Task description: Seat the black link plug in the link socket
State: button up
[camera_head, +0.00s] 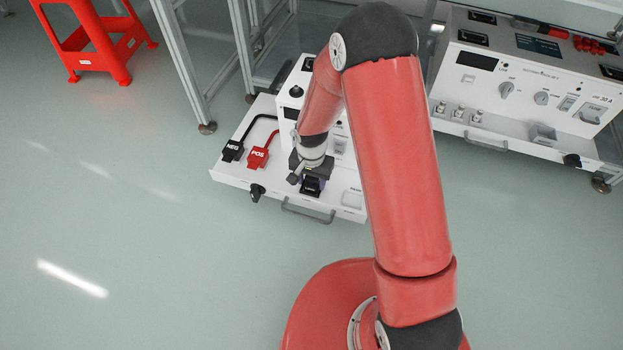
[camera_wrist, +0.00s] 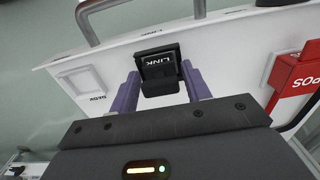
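The black link plug (camera_wrist: 160,68), marked LINK, is upright between the two purple fingers of my gripper (camera_wrist: 160,80) in the wrist view. The fingers flank it closely on both sides, and my gripper looks shut on it. In the head view the black plug (camera_head: 311,187) is near the front edge of the white base plate (camera_head: 236,173), just in front of my gripper (camera_head: 312,172). The link socket is not clearly visible apart from the plug. I cannot tell whether the plug is in it, above it or in a holder.
A red POS plug (camera_head: 258,158) and a black NEG plug (camera_head: 233,150) lie to the left, with cables. A square white frame (camera_head: 352,198) is on the right. A metal handle (camera_head: 307,215) runs along the front edge. A second panel (camera_head: 530,85) stands at the right.

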jog(key=shift+o, duration=0.8)
jog(key=shift+r, duration=0.3)
notch_tip(320, 180, up, 11)
jog(key=p, duration=0.2)
notch_tip(320, 180, up, 10)
jog(key=t, duration=0.1)
send_over(311, 178)
jog(key=s+d, duration=0.2)
jog(key=d, duration=0.2)
jog(key=s+d+r+n+t, duration=0.2)
jog(key=s+d+r, duration=0.3)
jog(key=s+r, duration=0.3)
jog(key=s+d+r+n+t, duration=0.2)
jog(key=s+d+r, duration=0.3)
jog(key=s+r, duration=0.3)
jog(key=shift+s+r+t, duration=0.2)
jog(key=shift+s+t, duration=0.1)
jog(key=shift+s, duration=0.85)
